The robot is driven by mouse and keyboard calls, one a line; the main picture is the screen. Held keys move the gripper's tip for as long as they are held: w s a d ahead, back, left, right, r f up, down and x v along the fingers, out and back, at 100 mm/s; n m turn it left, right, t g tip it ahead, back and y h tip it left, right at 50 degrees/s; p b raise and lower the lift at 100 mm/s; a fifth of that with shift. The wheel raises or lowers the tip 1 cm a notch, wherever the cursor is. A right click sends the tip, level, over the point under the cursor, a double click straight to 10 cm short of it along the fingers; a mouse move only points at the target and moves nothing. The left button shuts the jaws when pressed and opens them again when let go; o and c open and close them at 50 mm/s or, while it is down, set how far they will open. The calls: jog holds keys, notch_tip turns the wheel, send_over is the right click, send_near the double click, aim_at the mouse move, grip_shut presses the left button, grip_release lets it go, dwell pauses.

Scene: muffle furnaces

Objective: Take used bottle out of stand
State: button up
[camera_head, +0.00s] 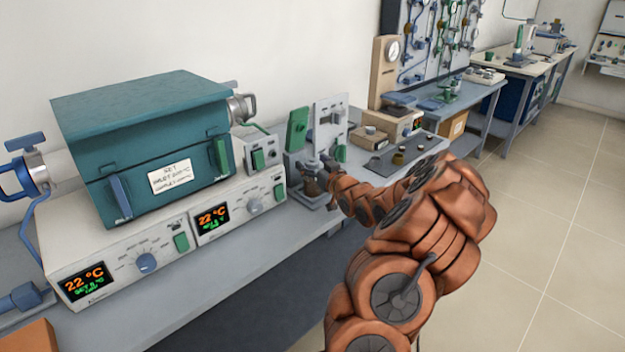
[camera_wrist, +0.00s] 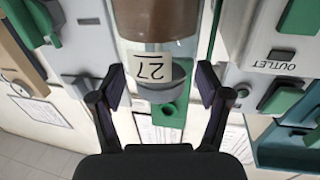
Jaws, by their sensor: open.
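The used bottle (camera_wrist: 155,25) is a clear cylinder with brown contents in the wrist view. A pale label on it reads 27, upside down in the picture. My gripper (camera_wrist: 160,88) is open, with one dark finger on each side of the bottle's labelled end and a gap visible at each side. In the head view my gripper (camera_head: 326,168) is small, at the stand (camera_head: 314,202) on the bench, right of the furnaces. The bottle is mostly hidden there by the gripper and nearby parts.
A teal furnace (camera_head: 140,140) sits on white control units at left, its displays showing 22 °C. Upright panels with green parts (camera_head: 298,128) stand close behind the stand. A dark tray (camera_head: 393,160) with small items lies to the right. A panel marked OUTLET (camera_wrist: 274,65) is near the fingers.

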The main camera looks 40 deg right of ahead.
jog(key=shift+c, duration=0.2)
grip_shut()
dwell(0.3)
